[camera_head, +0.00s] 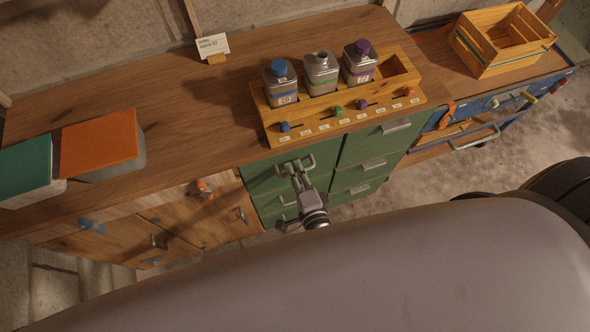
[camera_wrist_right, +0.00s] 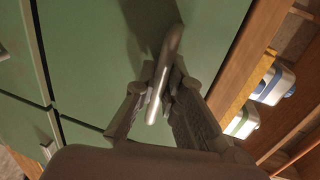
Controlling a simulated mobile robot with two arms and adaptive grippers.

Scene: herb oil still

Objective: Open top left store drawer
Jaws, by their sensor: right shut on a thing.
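The green store cabinet stands under the wooden worktop in the head view, with two columns of drawers. The top left store drawer (camera_head: 262,178) looks flush with the cabinet. My right gripper (camera_head: 297,172) is at its front, with its fingers around the metal handle (camera_head: 308,161). In the right wrist view, the curved grey handle (camera_wrist_right: 168,62) runs between the two fingers of my right gripper (camera_wrist_right: 160,95), which is shut on it. The green drawer front (camera_wrist_right: 90,50) fills much of that view. My left gripper is not in view.
Boxes with orange (camera_head: 98,143) and teal (camera_head: 25,165) lids sit at the left. A wooden crate (camera_head: 500,40) stands at the right. Open floor (camera_head: 470,165) shows at right.

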